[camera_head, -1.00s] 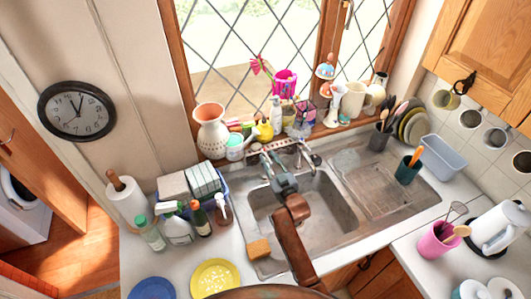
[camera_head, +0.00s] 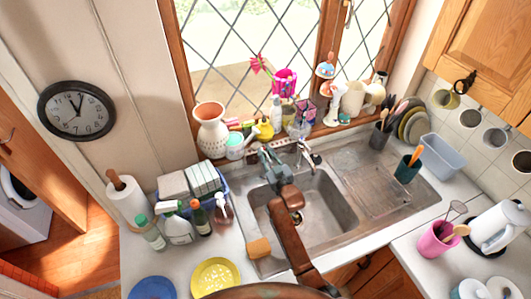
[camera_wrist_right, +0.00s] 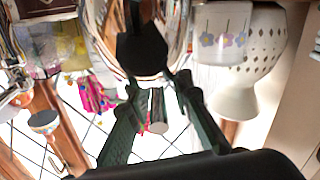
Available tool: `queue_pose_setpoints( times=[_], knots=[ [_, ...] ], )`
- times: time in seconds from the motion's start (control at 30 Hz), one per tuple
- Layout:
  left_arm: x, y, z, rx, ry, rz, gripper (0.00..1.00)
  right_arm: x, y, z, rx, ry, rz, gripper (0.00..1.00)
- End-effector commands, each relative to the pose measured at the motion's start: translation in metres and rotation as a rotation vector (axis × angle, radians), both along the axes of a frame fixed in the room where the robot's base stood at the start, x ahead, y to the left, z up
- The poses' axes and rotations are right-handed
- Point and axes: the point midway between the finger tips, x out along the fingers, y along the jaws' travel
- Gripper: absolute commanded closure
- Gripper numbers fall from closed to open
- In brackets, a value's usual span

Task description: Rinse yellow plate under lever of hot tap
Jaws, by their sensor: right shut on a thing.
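The yellow plate (camera_head: 216,277) lies on the counter left of the sink, at the bottom edge of the head view. My right gripper (camera_head: 267,155) is at the back left of the sink, by the taps. In the wrist view my right gripper (camera_wrist_right: 157,100) is shut on a small grey metal piece (camera_wrist_right: 157,122), which looks like the lever of the hot tap. The fingers hide most of the tap in the head view. Another tap (camera_head: 307,154) stands to its right. No running water can be made out. My left gripper is not in view.
The sink basin (camera_head: 335,205) looks empty, with a drainer (camera_head: 375,180) on its right. A sponge (camera_head: 259,247) lies at its left edge. Bottles (camera_head: 179,229) and a blue plate (camera_head: 153,288) stand or lie to the left. A white vase (camera_head: 211,135) is on the sill.

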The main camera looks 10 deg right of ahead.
Motion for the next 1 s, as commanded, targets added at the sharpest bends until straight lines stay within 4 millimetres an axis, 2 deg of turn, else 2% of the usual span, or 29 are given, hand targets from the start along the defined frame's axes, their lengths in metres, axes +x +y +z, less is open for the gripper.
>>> queue_pose_setpoints(
  times=[0.53,1.0],
  knots=[
    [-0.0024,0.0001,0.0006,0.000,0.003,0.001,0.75,0.0008,-0.0024,0.0017,-0.005,-0.005,0.014,1.00],
    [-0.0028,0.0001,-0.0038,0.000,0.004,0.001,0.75,0.0029,-0.0059,0.0044,-0.011,-0.013,0.192,1.00]
  ],
)
